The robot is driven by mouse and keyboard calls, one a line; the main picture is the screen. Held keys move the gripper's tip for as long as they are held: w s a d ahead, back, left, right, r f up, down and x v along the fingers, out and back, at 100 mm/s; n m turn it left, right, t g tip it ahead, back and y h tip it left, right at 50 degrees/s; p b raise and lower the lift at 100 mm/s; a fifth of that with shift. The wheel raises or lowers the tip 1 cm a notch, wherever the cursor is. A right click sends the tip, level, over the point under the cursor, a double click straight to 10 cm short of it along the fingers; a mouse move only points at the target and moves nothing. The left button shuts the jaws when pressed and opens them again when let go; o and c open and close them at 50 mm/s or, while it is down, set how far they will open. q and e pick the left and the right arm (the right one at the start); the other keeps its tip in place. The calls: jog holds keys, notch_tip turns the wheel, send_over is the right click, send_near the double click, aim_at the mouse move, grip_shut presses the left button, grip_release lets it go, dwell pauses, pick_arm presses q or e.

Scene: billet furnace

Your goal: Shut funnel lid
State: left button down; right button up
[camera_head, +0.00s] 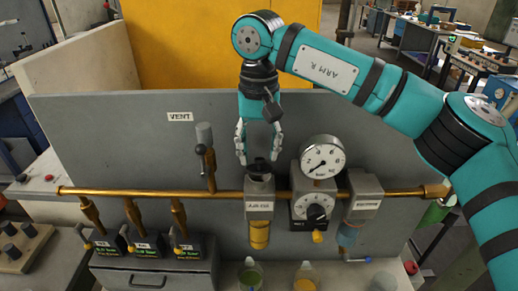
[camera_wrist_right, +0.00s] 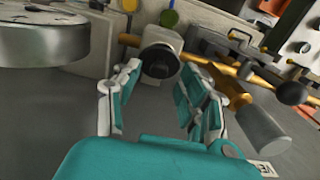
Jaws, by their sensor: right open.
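A grey oil unit (camera_head: 260,186) with a label sits on the brass pipe, with a yellow-filled bowl below it. A small black funnel-like top piece (camera_head: 261,167) sits on it; whether its lid is up or down is too small to tell. My right gripper (camera_head: 258,150) points down just above this piece, its fingers spread and empty. In the right wrist view, the round black piece (camera_wrist_right: 160,61) shows between and beyond the open fingers (camera_wrist_right: 160,80). Contact with it cannot be made out. My left gripper is not in view.
A pressure gauge (camera_head: 323,157) stands close right of the oil unit. A grey-handled valve (camera_head: 205,150) stands to the left on the brass pipe (camera_head: 115,191). A grey panel (camera_head: 100,130) marked VENT rises behind. Small bottles stand in front, below the pipe.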

aim_at(259, 169)
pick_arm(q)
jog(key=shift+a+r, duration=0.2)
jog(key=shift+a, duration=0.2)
pick_arm(e)
jog(key=shift+d+f, duration=0.1)
jog(key=shift+f, duration=0.7)
